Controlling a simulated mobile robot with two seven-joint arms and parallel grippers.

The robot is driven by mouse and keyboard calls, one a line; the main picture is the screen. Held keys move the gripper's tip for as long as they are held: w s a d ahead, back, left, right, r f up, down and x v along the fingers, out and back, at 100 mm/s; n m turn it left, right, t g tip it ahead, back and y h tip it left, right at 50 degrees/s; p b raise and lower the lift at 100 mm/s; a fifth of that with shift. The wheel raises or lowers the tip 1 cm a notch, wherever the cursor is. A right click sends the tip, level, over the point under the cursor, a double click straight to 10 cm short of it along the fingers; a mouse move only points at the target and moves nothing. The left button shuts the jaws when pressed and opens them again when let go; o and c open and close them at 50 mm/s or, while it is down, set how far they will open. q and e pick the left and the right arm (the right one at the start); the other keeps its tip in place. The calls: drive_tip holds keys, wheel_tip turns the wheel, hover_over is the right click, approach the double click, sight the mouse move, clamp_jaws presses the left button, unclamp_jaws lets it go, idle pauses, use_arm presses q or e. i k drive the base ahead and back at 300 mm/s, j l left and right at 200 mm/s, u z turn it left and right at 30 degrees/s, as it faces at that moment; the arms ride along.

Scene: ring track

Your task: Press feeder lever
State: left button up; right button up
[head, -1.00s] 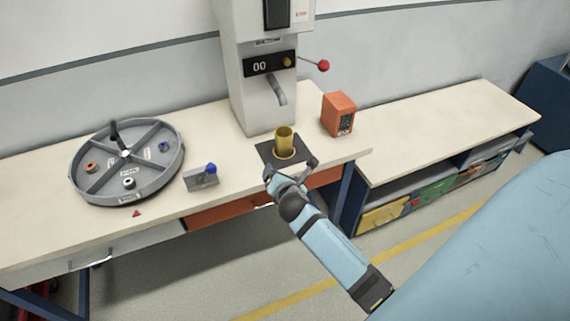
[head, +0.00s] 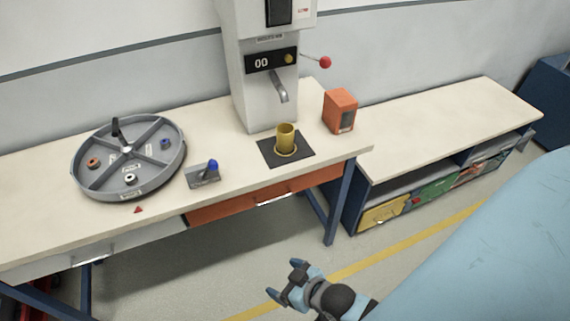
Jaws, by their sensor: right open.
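The feeder (head: 262,95) is a tall grey-white machine at the back of the bench, with a display reading 00 and a spout. Its lever (head: 325,62) is a thin rod with a red ball, sticking out to the right. A yellow cup (head: 285,138) stands upright on a dark square pad (head: 268,153) below the spout. My right gripper (head: 284,282) is open and empty, low in front of the bench and well away from the lever and cup. My left gripper is not in view.
A grey divided round tray (head: 160,186) with small rings lies at the left. A small block with a blue knob (head: 205,178) is beside it. An orange box (head: 340,111) stands right of the cup. A lower shelf unit (head: 450,135) stands at the right.

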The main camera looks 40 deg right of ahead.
sight(325, 62)
drive_tip(key=z, duration=1.3)
